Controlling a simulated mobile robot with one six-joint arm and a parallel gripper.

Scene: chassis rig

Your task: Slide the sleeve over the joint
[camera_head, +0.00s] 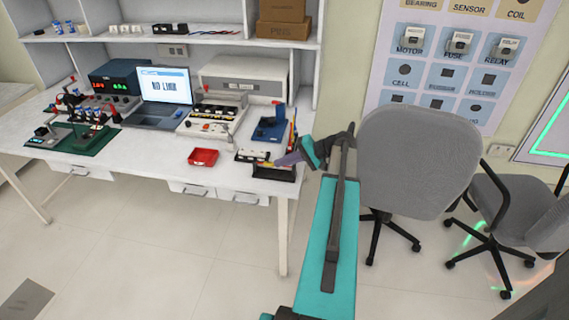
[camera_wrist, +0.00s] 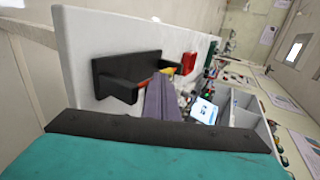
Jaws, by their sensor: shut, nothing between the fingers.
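My gripper (camera_head: 277,162) is at the right end of the white workbench, over a dark holder (camera_head: 262,175) at its front edge. In the wrist view my gripper (camera_wrist: 164,76) shows as purple-grey fingers, shut and empty, pointing at the dark holder (camera_wrist: 112,68). A small yellow and orange part (camera_wrist: 168,71) shows just past the fingertips; I cannot tell whether they touch it or whether it is the sleeve. I cannot make out the sleeve or the joint for certain; both are too small or hidden.
A red tray (camera_head: 203,157) and a blue piece (camera_head: 269,129) are near my gripper on the bench. A laptop (camera_head: 164,95) and instruments stand behind. A grey chair (camera_head: 418,165) stands close right of my arm.

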